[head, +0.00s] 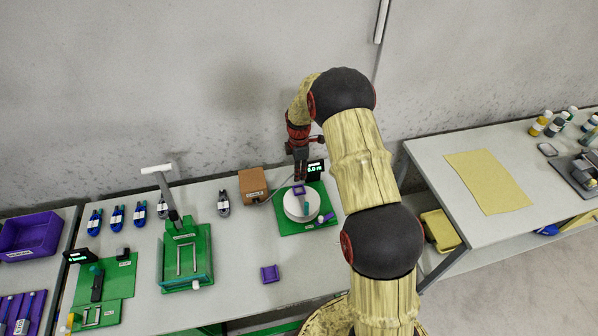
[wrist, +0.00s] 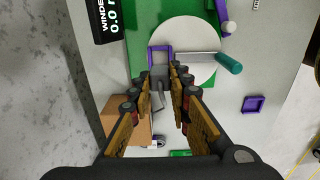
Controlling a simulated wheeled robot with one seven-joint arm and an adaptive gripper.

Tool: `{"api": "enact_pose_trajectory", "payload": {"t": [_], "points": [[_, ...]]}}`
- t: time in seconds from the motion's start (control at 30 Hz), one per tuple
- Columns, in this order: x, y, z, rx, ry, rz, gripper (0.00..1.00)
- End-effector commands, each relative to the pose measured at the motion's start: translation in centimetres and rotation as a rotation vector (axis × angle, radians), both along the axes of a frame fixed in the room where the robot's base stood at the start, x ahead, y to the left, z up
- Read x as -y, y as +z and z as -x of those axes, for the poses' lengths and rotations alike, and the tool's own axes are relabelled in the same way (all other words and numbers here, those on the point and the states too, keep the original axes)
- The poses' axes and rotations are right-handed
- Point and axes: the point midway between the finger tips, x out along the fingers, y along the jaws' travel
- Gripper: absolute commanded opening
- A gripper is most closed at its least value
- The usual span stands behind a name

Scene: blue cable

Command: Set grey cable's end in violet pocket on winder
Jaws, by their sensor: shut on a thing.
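The winder shows in the head view as a white disc (head: 294,209) on a green base (head: 322,211), and in the wrist view (wrist: 197,36). The violet pocket (wrist: 150,55), a small frame, sits at the disc's edge. My gripper (head: 300,178) is over that edge, in the wrist view (wrist: 160,78) just short of the pocket. It is shut on a dark grey block (wrist: 158,76), seemingly the grey cable's end. The grey cable (head: 270,199) trails towards a brown box (head: 253,184). Whether the block touches the pocket I cannot tell.
A teal-handled crank (wrist: 229,63) lies across the disc. The winder display (head: 315,169) stands behind it, close to my gripper. A loose violet tray (head: 270,274) lies on the table. A green stand (head: 185,255) and several cable bundles are further left. The table's front middle is mostly clear.

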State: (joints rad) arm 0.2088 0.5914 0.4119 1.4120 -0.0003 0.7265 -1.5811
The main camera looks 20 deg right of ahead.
Motion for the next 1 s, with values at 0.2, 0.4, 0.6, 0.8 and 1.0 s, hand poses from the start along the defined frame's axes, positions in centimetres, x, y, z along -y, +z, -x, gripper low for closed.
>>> {"api": "enact_pose_trajectory", "payload": {"t": [0.2, 0.4, 0.6, 0.8, 1.0], "points": [[0.0, -1.7, 0.0, -0.001, -0.001, 0.0, 0.04], [0.0, -3.5, 0.1, -0.002, -0.001, 0.0, 0.04], [0.0, -5.1, 0.0, 0.0, -0.002, 0.0, 0.04], [0.0, -5.5, 0.0, 0.0, -0.002, 0.0, 0.04], [0.0, -5.4, 0.0, 0.0, -0.002, 0.0, 0.04]]}}
